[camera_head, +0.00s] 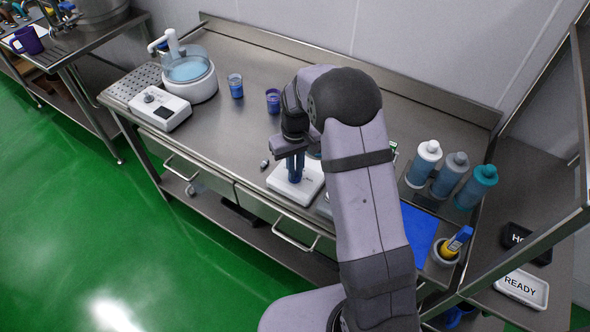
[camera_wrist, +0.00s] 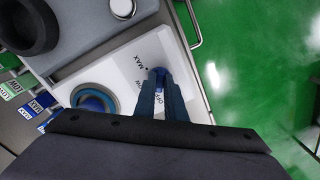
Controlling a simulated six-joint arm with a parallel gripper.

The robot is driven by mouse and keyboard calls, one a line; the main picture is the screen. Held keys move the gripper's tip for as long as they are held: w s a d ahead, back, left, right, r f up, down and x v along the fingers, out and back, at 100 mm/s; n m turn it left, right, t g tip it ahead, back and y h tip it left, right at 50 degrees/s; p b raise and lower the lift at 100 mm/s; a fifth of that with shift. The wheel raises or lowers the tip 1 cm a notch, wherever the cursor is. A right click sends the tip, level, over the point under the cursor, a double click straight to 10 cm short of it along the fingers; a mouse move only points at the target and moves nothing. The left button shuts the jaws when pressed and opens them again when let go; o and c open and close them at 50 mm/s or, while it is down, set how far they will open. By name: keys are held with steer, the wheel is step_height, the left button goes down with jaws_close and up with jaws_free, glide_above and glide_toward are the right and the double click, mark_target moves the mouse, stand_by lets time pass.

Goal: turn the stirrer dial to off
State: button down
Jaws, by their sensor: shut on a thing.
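The stirrer is a white box (camera_head: 311,184) under my gripper (camera_head: 295,172) in the head view. In the wrist view its white top (camera_wrist: 122,70) carries the printed marks MAX, OFF and a partly covered one that looks like LOW. My gripper (camera_wrist: 160,88) comes down over the OFF mark, with its two blue fingers close together. They are shut on the small blue stirrer dial (camera_wrist: 158,72), which is mostly hidden between them. Which mark the dial points to cannot be made out. A round vessel with a blue rim (camera_wrist: 92,100) stands on the stirrer beside the fingers.
In the head view, two small blue cups (camera_head: 236,87) (camera_head: 273,101) stand behind the gripper. A white device with a knob (camera_head: 160,108) is at left. Several bottles (camera_head: 424,164) stand at right. A grey device (camera_wrist: 90,30) adjoins the stirrer in the wrist view.

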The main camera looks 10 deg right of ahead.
steer(key=shift+w+r+n, duration=0.1)
steer(key=shift+n, duration=0.4)
steer(key=c, duration=1.8)
jaws_free()
steer(key=shift+r+b, duration=1.2)
steer(key=shift+r, duration=2.45)
